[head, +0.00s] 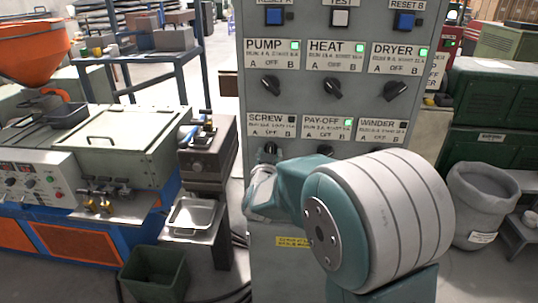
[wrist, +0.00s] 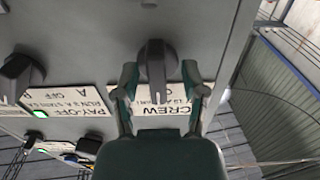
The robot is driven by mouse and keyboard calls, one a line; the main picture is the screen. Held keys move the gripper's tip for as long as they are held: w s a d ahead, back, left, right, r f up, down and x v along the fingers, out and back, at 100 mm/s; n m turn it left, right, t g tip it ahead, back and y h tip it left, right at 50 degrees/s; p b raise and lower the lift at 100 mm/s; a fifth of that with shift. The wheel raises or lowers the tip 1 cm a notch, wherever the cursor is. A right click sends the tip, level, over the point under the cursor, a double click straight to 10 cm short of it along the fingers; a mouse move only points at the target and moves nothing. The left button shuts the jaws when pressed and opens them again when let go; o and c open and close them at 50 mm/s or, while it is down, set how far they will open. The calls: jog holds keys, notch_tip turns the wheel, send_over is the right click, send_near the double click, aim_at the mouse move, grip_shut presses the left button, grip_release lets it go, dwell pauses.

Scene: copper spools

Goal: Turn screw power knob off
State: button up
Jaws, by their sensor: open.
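The screw power knob (wrist: 155,62) is a dark rotary knob on the grey control panel. The wrist view shows it upside down with its SCREW label (wrist: 170,95), partly covered. My gripper (wrist: 159,78) is open, with one finger on each side of the knob; I cannot tell whether they touch it. In the head view the knob (head: 268,149) shows just above my gripper (head: 264,168), partly hidden by it. The small light (head: 291,119) beside the SCREW label (head: 265,118) looks dark.
The pay-off knob (wrist: 20,72) is beside the screw knob. The pump knob (head: 270,85), heat knob (head: 331,87) and dryer knob (head: 394,88) are in the row above, their lights green. A small metal tray (head: 191,214) stands left of the panel, and a grey bin (head: 481,200) stands right.

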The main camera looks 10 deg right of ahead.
jog(key=v, duration=1.2)
jog(key=shift+a, duration=0.1)
jog(key=s+d+n+g+y, duration=0.1)
jog(key=s+g, duration=0.4)
jog(key=s, duration=0.7)
jog(key=s+d+n+g+y, duration=0.2)
jog(key=s+g, duration=0.4)
jog(key=s, duration=0.6)
jog(key=d+f+y, duration=0.1)
jog(key=y, duration=0.1)
jog(key=shift+s+n+g+y, duration=0.3)
jog(key=shift+s, duration=0.1)
jog(key=shift+d, duration=0.1)
